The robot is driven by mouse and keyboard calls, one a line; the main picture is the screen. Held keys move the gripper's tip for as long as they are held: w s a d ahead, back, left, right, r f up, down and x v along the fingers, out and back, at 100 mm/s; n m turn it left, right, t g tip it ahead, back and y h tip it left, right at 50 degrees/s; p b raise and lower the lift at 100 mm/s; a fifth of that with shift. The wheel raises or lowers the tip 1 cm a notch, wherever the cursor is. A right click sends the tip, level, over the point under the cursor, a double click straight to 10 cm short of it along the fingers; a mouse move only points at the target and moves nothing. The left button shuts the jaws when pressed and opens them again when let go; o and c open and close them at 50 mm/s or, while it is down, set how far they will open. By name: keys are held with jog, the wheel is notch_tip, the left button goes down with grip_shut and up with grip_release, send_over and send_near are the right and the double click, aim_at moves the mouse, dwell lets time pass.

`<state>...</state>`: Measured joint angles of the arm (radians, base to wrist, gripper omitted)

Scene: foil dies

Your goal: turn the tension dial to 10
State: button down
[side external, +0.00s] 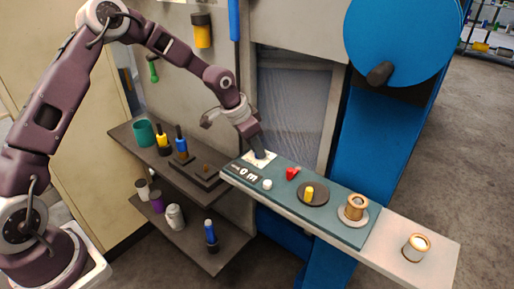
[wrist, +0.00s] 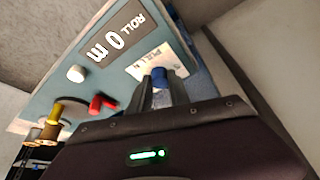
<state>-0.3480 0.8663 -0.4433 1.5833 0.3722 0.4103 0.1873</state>
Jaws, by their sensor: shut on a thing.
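The tension dial shows in the wrist view as a small blue knob (wrist: 159,73) on a white plate (wrist: 141,65) marked "PULL N". My gripper (wrist: 166,88) is shut on the knob, with its two fingers on either side of it. In the side view my gripper (side external: 260,151) reaches down to the white plate (side external: 251,159) at the far left end of the teal panel (side external: 334,214) and covers the knob. The scale and any pointer on the plate cannot be read.
Along the panel are a "ROLL 0 m" counter (wrist: 115,32), a white button (side external: 267,184), a red lever (side external: 292,174), a yellow knob (side external: 309,193) and a copper-coloured spool (side external: 355,206). A blue wheel (side external: 400,38) stands behind. Shelves (side external: 185,190) with several tools are at left.

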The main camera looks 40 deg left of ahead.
aim_at(247, 160)
jog(key=shift+m, duration=0.8)
jog(key=shift+a+h, duration=0.1)
jog(key=shift+h, duration=0.2)
jog(key=c, duration=1.2)
grip_release()
jog(key=shift+c, duration=0.2)
jog(key=shift+r, duration=0.1)
jog(key=v, duration=0.6)
jog(key=shift+w, duration=0.1)
jog(key=shift+a+r, duration=0.1)
jog(key=shift+r, duration=0.35)
